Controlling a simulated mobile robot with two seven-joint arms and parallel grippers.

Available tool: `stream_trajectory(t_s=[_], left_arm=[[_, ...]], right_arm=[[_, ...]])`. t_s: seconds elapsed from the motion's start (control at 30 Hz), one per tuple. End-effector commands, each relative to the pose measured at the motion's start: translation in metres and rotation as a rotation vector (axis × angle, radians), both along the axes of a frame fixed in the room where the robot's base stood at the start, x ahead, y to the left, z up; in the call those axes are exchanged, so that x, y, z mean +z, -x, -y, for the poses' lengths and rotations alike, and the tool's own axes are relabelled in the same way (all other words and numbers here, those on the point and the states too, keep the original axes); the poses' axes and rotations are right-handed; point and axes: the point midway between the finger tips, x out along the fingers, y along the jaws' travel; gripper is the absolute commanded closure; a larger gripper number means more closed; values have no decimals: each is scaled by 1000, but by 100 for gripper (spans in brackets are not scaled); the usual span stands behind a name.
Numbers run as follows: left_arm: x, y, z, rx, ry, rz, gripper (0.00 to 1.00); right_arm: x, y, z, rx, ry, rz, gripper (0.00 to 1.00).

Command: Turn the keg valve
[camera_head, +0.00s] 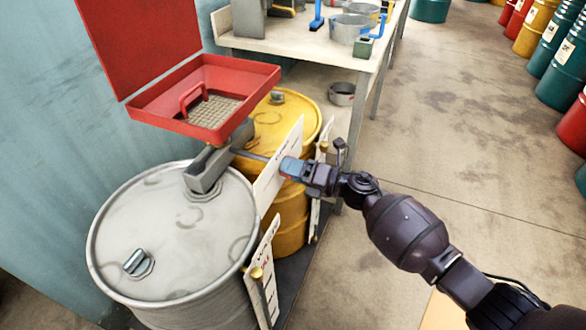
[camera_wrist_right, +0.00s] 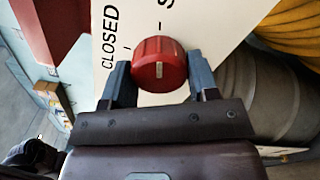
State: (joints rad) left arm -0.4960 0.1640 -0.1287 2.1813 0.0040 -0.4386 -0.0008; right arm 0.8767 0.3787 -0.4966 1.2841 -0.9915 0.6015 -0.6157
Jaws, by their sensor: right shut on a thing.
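The red valve knob (camera_wrist_right: 160,65) sits on a white plate (camera_wrist_right: 225,30) marked "CLOSED" and, at the edge, a partly cut-off "S". A pale line runs across the knob's face. My right gripper (camera_wrist_right: 160,85) has one finger on each side of the knob and is shut on it. In the head view my right gripper (camera_head: 288,167) is at the white plate (camera_head: 268,190), beside the grey drum (camera_head: 165,240) and the yellow drum (camera_head: 292,205); the fingers mostly hide the knob. My left gripper is out of view.
A red tray (camera_head: 255,78) with an upright lid (camera_head: 140,40) stands above the drums. Brass-coloured taps, one at the lower front (camera_head: 257,273), stick out near the plates. A workbench (camera_head: 290,42) with tools and pans is behind.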

Motion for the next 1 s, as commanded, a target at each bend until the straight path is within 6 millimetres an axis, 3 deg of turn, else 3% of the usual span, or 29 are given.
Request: stream_trajectory(t_s=[0.47, 0.5, 0.63, 1.0], left_arm=[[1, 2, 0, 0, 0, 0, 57], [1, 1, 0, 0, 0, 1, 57], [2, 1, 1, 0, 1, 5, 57], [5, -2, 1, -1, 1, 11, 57]], right_arm=[[-1, 0, 0, 0, -7, -16, 69], [-1, 0, 0, 0, -7, -16, 43], [-1, 0, 0, 0, -6, -15, 23], [0, 1, 4, -1, -5, -13, 20]])
